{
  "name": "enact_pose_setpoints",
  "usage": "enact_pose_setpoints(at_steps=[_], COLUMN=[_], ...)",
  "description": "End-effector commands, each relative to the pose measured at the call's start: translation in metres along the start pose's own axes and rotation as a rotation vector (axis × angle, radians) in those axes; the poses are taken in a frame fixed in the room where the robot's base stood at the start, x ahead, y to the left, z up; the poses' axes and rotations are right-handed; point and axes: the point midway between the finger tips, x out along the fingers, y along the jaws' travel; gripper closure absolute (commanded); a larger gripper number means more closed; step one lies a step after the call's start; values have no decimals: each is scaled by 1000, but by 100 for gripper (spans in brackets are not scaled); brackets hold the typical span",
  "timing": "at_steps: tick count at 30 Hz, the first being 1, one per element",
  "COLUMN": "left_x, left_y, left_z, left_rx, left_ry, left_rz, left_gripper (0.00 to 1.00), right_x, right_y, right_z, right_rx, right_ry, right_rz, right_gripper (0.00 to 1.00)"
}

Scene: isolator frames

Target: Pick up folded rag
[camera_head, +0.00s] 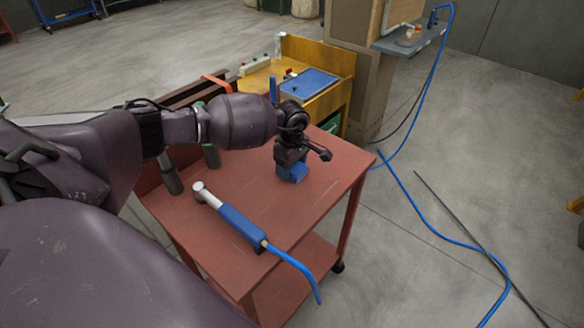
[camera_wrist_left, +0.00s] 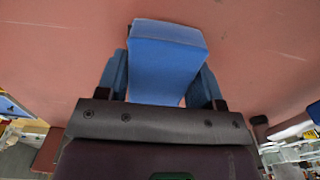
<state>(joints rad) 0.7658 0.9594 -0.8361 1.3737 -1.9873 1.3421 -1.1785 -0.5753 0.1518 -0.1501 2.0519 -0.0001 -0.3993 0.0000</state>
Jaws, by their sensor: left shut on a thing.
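The folded rag (camera_head: 292,172) is a small blue block-like bundle over the red cart top. It also shows in the left wrist view (camera_wrist_left: 168,60), between the two fingers. My left gripper (camera_head: 290,165) reaches down from above and is shut on the rag. In the left wrist view the fingers of my left gripper (camera_wrist_left: 163,85) lie along both sides of it. Whether the rag touches the cart top or is slightly above it, I cannot tell. My right gripper is not in view.
A blue-handled tool (camera_head: 240,226) with a metal head and blue hose lies on the red cart (camera_head: 320,195) at the front. Green-grey cylinders (camera_head: 211,155) stand at its left. A yellow workbench (camera_head: 330,92) with a blue mat is behind. Hoses cross the floor at right.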

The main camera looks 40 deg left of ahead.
Motion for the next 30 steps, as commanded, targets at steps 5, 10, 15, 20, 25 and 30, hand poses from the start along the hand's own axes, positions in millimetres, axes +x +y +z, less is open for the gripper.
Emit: enact_pose_setpoints(at_steps=[5, 10, 15, 20, 25, 30], left_x=[-9, -38, -81, -122, -160, -185], left_y=[1, 1, 1, 1, 1, 0], left_z=[-1, -1, -1, 0, 0, 0], left_rx=[0, 1, 2, 1, 1, 0], left_ry=[1, 2, 3, 2, 2, 1], left_rz=[3, 5, 7, 6, 5, 2], left_gripper=[62, 62, 62, 62, 62, 62], right_x=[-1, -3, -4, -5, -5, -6], right_y=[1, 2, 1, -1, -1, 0], right_z=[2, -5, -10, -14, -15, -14], right_rx=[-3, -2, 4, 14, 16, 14], right_ry=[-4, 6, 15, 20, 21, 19], right_rz=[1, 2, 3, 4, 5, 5], right_gripper=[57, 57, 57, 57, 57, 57])
